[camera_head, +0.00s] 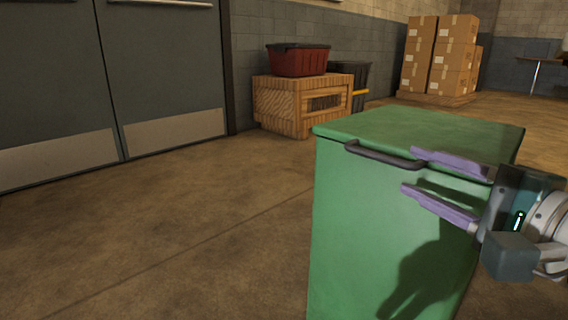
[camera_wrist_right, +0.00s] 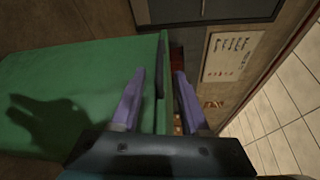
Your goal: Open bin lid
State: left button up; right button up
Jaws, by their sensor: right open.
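The green bin (camera_head: 390,220) stands on the floor at the right of the head view. Its green lid (camera_head: 430,130) is down and shut. A dark bar handle (camera_head: 375,154) runs along the lid's front edge, and its right end meets the upper finger in the picture. My right gripper (camera_head: 408,169) is open at the bin's front, its purple fingers pointing left, one near lid height and one lower. In the right wrist view, the dark handle (camera_wrist_right: 160,80) and the lid edge show between the open fingers (camera_wrist_right: 160,84). I cannot tell whether they touch. My left gripper is not in view.
A wooden crate (camera_head: 285,105) with a red tub (camera_head: 297,60) on it stands behind the bin, beside a dark container (camera_head: 352,78). Stacked cardboard boxes (camera_head: 440,55) are at the back. Grey doors (camera_head: 110,70) are at left. The floor (camera_head: 170,240) left of the bin is clear.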

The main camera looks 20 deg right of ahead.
aim_at(388, 162)
jog(key=w+b, duration=0.1)
jog(key=w, duration=0.1)
jog(key=w+b, duration=0.1)
jog(key=w, duration=0.1)
jog(key=w+b, duration=0.1)
jog(key=w, duration=0.2)
jog(key=shift+f, duration=0.4)
jog(key=shift+w+r+b, duration=0.1)
jog(key=shift+w+b, duration=0.35)
jog(key=shift+w, duration=0.25)
grip_shut()
dwell(0.4)
